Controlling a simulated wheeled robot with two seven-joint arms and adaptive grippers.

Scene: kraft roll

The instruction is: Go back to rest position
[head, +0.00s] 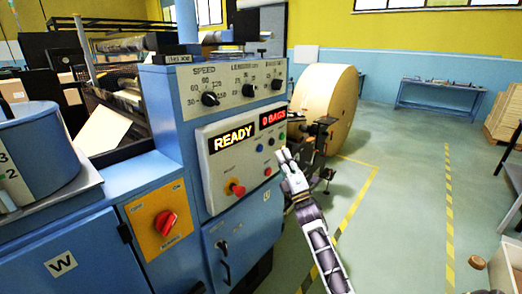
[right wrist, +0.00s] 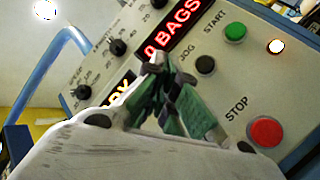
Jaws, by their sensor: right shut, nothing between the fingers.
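My right gripper (head: 284,157) is shut and empty in front of the control panel (head: 226,173) of the blue machine, at the panel's right side. In the right wrist view its fingertips (right wrist: 158,62) meet in front of the panel, between the lit displays and the JOG button (right wrist: 205,64). I cannot tell whether they touch the panel. The green START button (right wrist: 235,32) and red STOP button (right wrist: 266,131) show to the right of the fingers. The displays read READY (head: 233,142) and 0 BAGS (head: 272,118). My left gripper is not in view.
A large kraft paper roll (head: 325,100) stands behind the machine's right side. A red rotary switch (head: 165,222) on a yellow plate sits at lower left. Open floor (head: 405,200) with yellow-striped lines lies to the right. A blue bench (head: 440,95) stands at the far wall.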

